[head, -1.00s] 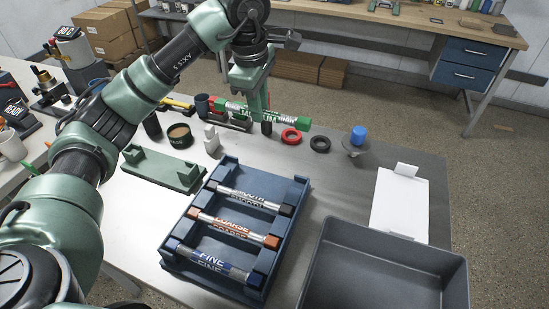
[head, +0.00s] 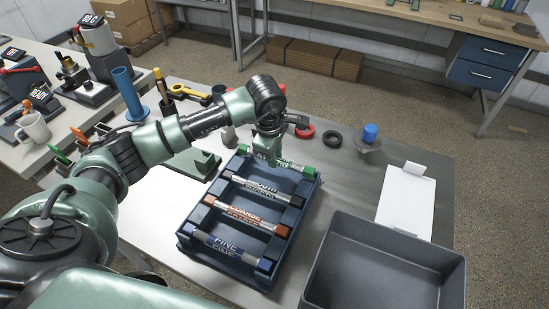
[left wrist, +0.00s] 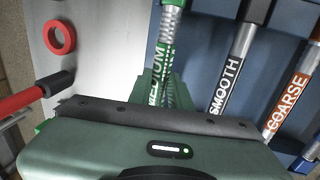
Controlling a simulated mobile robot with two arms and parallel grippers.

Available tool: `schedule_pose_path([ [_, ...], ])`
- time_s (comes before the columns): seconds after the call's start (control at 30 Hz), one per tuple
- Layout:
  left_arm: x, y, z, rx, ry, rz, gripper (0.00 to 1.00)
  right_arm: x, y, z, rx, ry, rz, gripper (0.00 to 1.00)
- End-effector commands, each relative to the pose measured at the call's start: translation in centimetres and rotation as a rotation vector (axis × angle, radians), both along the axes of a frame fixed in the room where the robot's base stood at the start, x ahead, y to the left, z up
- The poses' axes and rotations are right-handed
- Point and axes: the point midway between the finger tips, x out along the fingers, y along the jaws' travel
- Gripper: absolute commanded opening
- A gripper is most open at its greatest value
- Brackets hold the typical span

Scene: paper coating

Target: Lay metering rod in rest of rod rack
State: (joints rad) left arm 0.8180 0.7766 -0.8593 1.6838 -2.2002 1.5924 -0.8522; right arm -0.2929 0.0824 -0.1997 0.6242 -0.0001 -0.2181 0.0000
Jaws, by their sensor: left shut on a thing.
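The green-ended metering rod marked MEDIUM (head: 288,164) is in my left gripper (head: 266,151), at the far end of the blue rod rack (head: 213,257). It lies roughly parallel to the other rods, over the far rest; I cannot tell whether it touches the rest. In the left wrist view the rod (left wrist: 168,45) runs up from between the fingers (left wrist: 165,95). The rack holds the SMOOTH rod (head: 262,189), the COARSE rod (head: 245,215) and the FINE rod (head: 232,248). The gripper hides part of the green rod. My right gripper is not in view.
A grey bin (head: 345,275) stands right of the rack. A white sheet (head: 405,203) lies behind it. A red ring (head: 305,132), a black ring (head: 333,139) and a blue-topped piece (head: 369,134) stand beyond the rack.

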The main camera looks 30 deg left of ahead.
Motion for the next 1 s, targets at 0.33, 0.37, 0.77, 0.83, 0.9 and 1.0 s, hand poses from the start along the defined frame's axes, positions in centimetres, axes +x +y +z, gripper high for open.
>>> schedule_pose_path([
  [0.33,0.0,0.0,-2.1,-0.001,-0.002,0.001,0.00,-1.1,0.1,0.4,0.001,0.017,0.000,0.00],
  [0.37,0.0,0.0,-2.1,-0.001,-0.001,0.001,0.00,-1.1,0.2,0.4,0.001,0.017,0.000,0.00],
  [0.77,0.0,0.0,-2.2,0.000,0.000,0.001,0.41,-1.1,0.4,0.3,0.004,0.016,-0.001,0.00],
  [0.83,0.0,0.0,-2.2,0.000,0.000,0.001,0.41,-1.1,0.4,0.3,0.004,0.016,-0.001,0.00],
  [0.9,0.0,0.0,-2.0,0.000,0.000,0.001,0.41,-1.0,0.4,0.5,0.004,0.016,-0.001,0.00],
  [1.0,0.0,0.0,-1.5,0.000,-0.003,0.000,0.41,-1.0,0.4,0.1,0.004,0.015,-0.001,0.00],
])
